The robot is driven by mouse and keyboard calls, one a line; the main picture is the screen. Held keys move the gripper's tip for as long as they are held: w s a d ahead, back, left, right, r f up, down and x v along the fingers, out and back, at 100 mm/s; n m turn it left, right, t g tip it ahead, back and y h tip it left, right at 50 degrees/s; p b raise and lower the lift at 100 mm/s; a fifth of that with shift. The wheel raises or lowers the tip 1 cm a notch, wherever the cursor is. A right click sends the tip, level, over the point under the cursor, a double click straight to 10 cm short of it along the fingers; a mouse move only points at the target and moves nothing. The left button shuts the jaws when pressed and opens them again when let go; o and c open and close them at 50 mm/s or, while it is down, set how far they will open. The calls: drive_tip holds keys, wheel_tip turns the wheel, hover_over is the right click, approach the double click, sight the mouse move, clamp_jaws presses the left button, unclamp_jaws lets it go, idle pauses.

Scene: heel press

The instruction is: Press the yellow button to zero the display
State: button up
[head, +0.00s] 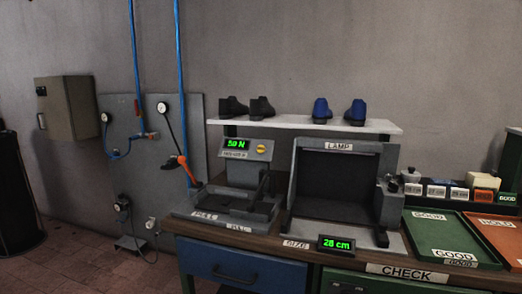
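The yellow button (262,149) is a small round knob on the grey head of the press (236,180), right of its green-lit display (236,144). That display reads what looks like 50 N. The press stands at the left end of the workbench, with a dark part on its base that I cannot make out clearly. A second display (336,244) at the bench's front edge reads 28 cm. My gripper does not show in the head view.
A grey lamp box (338,184) stands right of the press. A shelf (300,123) above carries dark and blue shoes. Green and red trays (425,231) lie at the right. A wall panel with gauges (180,135) and blue hoses is at the left, beside brick floor (75,270).

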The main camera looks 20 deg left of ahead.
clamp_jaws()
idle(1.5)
